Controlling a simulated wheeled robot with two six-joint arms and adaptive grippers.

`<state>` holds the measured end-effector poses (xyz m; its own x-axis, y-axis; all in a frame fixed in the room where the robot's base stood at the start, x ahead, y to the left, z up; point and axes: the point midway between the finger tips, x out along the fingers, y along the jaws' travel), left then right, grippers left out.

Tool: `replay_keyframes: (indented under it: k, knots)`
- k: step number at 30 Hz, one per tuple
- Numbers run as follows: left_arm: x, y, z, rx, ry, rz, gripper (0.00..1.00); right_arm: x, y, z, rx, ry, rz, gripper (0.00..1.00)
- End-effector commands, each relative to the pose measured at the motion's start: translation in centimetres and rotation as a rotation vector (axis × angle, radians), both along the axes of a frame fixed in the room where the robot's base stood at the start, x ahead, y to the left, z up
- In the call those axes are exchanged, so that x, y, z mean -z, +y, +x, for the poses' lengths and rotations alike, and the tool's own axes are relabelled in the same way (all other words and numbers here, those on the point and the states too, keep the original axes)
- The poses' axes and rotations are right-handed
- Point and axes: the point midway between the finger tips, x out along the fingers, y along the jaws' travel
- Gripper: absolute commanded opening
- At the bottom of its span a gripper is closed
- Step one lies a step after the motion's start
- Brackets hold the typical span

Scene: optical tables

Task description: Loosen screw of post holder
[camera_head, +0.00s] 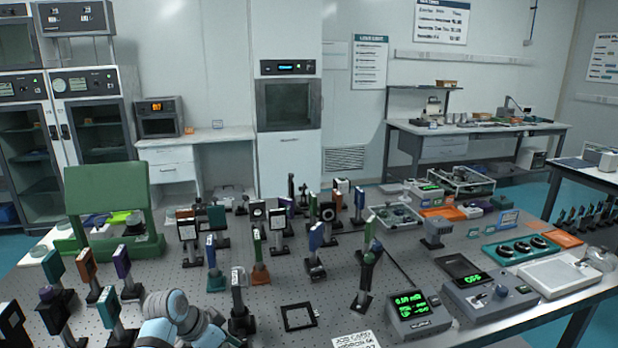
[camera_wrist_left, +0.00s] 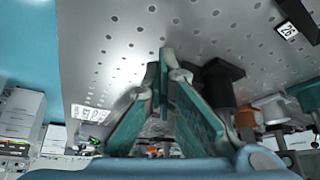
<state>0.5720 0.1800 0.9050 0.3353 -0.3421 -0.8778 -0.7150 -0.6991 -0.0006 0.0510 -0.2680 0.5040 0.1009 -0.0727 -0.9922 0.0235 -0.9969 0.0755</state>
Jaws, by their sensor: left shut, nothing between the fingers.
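Several post holders with mounted optics stand on the perforated optical table (camera_head: 205,292). The nearest to my left arm is a black post holder (camera_head: 241,322) with a plate on its post, just right of the arm's end. In the left wrist view, a black post holder (camera_wrist_left: 222,92) is close beside the right finger of my left gripper (camera_wrist_left: 163,68). The fingers' tips meet with nothing between them. I cannot tell whether the finger touches the holder, and no screw is clearly visible. My left gripper's fingers cannot be made out in the head view. My right gripper is not in view.
More posts crowd the left (camera_head: 110,310) and middle of the table. A flat black square frame (camera_head: 299,317) lies right of the near post. A meter with a green display (camera_head: 418,312) and a control box (camera_head: 490,298) stand at right. Bare table lies around the frame.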

Motion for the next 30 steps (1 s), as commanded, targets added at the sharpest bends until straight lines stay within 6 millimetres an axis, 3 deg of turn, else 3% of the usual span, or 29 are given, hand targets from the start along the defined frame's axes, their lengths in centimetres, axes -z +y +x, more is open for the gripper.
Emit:
replay_keyframes:
  k: [30]
  knots:
    - [-0.1,1.5,1.3,0.0,0.0,0.0,0.0,-1.8,0.0,0.0,0.0,0.0,0.0,0.0]
